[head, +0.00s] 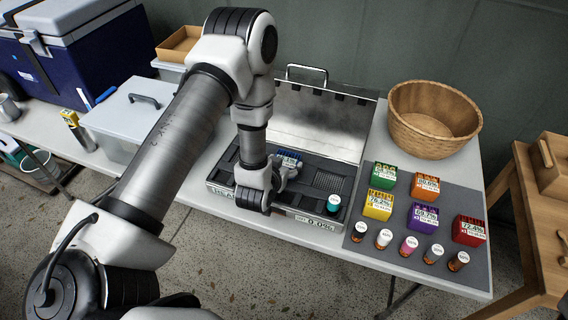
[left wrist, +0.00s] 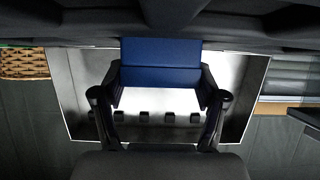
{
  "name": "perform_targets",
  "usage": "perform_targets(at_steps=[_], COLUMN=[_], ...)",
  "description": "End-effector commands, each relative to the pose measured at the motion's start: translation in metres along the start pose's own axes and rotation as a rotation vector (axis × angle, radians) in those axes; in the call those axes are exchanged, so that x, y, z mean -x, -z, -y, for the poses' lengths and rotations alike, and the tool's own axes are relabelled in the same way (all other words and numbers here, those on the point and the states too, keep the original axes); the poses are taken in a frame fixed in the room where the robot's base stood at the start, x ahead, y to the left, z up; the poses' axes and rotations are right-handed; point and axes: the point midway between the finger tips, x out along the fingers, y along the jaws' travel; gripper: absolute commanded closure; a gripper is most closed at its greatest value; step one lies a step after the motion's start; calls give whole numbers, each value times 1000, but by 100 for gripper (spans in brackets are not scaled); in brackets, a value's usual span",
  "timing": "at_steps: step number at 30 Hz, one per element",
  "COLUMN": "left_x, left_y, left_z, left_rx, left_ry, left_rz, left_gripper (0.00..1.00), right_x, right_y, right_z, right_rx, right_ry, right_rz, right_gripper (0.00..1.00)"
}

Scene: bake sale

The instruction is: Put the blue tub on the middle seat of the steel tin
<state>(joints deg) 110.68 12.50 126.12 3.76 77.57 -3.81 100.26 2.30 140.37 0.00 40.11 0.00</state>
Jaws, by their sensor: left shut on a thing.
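The steel tin (head: 213,188) stands on the table with its shiny lid (head: 322,122) raised at the back and a dark inside. My left gripper (head: 285,177) is over the left-to-middle part of the tin, shut on the blue tub (head: 289,156). In the left wrist view the blue tub (left wrist: 160,62) sits between the two fingers (left wrist: 160,97), with the bright lid beyond. My arm hides part of the tin's inside, and I cannot tell whether the tub touches the tin's floor. A teal-sided, white-topped round thing (head: 333,203) is at the tin's right end.
Right of the tin, a grey mat (head: 385,255) bears green, orange, yellow, purple and red boxes and several small bottles. A wicker basket (head: 432,120) stands behind them. A lidded grey container (head: 125,115) and blue cooler (head: 75,60) are at left.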

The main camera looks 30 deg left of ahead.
Motion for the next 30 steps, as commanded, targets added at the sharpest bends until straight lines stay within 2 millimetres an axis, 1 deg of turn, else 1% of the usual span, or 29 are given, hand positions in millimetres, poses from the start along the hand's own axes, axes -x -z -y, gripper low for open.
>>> perform_targets(at_steps=[5, 6, 7, 17, 19, 20, 23, 26, 29, 30], left_x=[-2, -1, -1, -1, 1, 3, 19, 43, 73, 88], left_y=[-4, -3, -2, -2, 2, 1, -1, -1, -1, 4], left_z=[0, 0, 0, 0, 0, 0, 0, 0, 0, 0], left_rx=[0, 0, 0, 0, 0, 0, 0, 0, 0, -2], left_ry=[0, 0, 0, 1, 1, 0, 0, 0, 0, 0], left_rz=[0, 0, 0, 1, 0, 1, 3, 4, 4, 7], left_gripper=[64, 14, 3, 3, 3, 3, 3, 3, 3, 3], right_x=[-4, -2, -2, -1, 2, 0, -2, -4, -6, 5], right_y=[0, 0, 0, 0, 0, 0, 0, 0, 0, 0], right_z=[0, 0, 0, 0, 0, 0, 0, 0, 0, 0], right_rx=[0, 0, 0, 0, 0, 0, 0, 0, 0, 0], right_ry=[0, 0, 0, 0, 0, 0, 0, 0, 0, 0], right_rz=[0, 0, 0, 0, 0, 0, 0, 0, 0, 1], right_gripper=[60, 60, 60, 60, 60, 60, 60, 60, 60, 60])
